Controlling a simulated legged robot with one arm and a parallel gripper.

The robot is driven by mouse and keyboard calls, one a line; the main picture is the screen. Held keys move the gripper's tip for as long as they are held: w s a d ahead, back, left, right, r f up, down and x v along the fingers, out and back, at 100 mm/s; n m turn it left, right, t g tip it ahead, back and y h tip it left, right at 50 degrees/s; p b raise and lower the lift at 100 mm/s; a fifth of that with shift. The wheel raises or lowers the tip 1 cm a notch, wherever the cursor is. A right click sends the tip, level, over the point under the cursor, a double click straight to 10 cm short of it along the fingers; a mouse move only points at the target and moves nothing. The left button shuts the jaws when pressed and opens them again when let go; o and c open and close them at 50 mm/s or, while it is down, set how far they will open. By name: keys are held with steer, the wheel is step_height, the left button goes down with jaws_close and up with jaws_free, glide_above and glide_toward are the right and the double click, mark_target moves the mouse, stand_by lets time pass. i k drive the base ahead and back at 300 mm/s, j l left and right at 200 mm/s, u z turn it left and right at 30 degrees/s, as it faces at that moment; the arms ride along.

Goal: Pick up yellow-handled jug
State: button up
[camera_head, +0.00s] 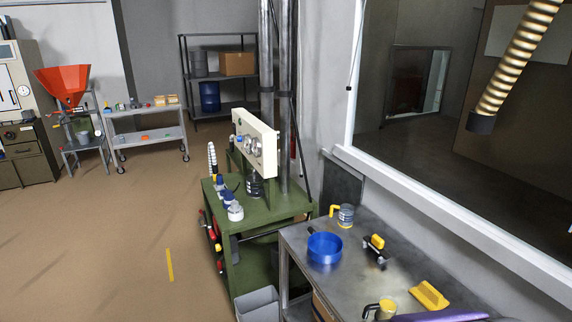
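A clear jug (346,217) with a yellow handle on its left side stands upright at the far end of the metal table (300,243), close to the wall. A second small vessel (386,309) with yellow on it, and what looks like a handle on its left, stands at the table's near edge, partly cut off by the frame. My gripper is not in view, so I cannot see its fingers.
A blue pan (325,248) sits just in front of the clear jug. A yellow-and-black tool (376,246) and a yellow block (430,295) lie to the right. A green workbench (285,208) stands left of the table, with a grey bin (258,304) below. Open floor lies left.

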mark_target(346, 212)
steer(key=i+j+z, duration=0.15)
steer(key=i+j, duration=0.3)
steer(key=i+j+z, duration=0.15)
steer(key=i+j, duration=0.4)
steer(key=i+j+z, duration=0.15)
steer(key=i+j, duration=0.4)
steer(key=i+j+z, duration=0.15)
steer(key=i+j, duration=0.35)
steer(key=j, duration=0.2)
